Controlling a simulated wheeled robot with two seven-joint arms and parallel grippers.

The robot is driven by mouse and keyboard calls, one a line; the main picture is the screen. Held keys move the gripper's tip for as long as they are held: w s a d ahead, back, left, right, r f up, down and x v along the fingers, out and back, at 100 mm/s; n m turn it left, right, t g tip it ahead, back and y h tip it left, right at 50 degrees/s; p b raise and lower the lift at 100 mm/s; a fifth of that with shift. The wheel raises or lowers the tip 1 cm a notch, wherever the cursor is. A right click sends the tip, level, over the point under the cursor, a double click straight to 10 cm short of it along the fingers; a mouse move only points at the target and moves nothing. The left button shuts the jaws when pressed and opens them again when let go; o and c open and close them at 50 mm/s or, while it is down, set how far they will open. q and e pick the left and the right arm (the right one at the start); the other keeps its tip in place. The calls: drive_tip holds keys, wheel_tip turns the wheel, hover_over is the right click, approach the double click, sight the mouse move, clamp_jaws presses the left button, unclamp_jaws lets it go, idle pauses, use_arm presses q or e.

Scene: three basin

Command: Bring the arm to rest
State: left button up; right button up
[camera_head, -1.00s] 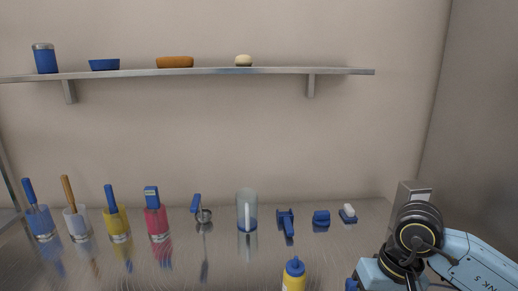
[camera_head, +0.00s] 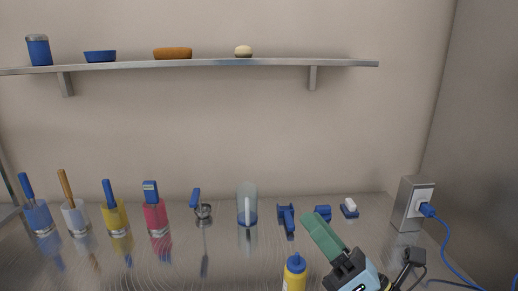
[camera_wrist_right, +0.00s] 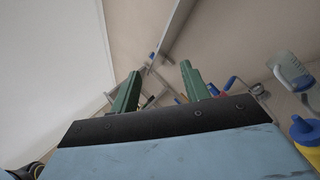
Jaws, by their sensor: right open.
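My right gripper (camera_head: 322,232) is in the head view at the lower right, with green fingers pointing up and to the left above the metal counter. In the right wrist view its two green fingers (camera_wrist_right: 158,90) stand apart with nothing between them. It is open and empty. In the head view its fingers partly cover a small blue item (camera_head: 323,212) behind them. The yellow bottle with a blue cap (camera_head: 294,274) stands left of the gripper, apart from it. My left gripper is in neither view.
Several coloured containers with handled tools, a clear jug (camera_head: 247,205), and small blue items line the counter's back. A socket box (camera_head: 413,203) with a blue plug and cable (camera_head: 450,258) is at right. A shelf (camera_head: 200,65) holding several items runs above.

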drive_tip(key=s+d+f+m+g+h, duration=0.1)
drive_tip(key=d+f+m+g+h, duration=0.1)
drive_tip(key=d+f+m+h, duration=0.65)
drive_tip(key=s+d+f+m+g+h, duration=0.2)
drive_tip(key=d+f+m+h, duration=0.2)
drive_tip(key=f+m+h, duration=0.95)
drive_tip(key=s+f+m+g+y, duration=0.4)
drive_tip(key=s+f+m+g, duration=0.15)
drive_tip(key=s, duration=0.35)
drive_tip(key=s+f+m+g+y, duration=0.3)
drive_tip(key=s+f+m+g, duration=0.15)
drive_tip(key=s+m, duration=0.35)
wheel_tip(320, 180, down, 25)
drive_tip(key=s+n+g+b, duration=0.1)
drive_tip(key=n+g+b, duration=0.1)
use_arm(q)
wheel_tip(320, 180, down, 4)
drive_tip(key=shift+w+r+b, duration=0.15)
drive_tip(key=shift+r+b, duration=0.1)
drive_tip(key=shift+b, duration=0.5)
use_arm(e)
drive_tip(key=s+d+f+g, duration=0.1)
drive_tip(key=s+d+f, duration=0.2)
drive_tip(key=s+f, duration=1.4)
drive_tip(key=shift+s+f, duration=0.15)
drive_tip(key=shift+f, duration=0.2)
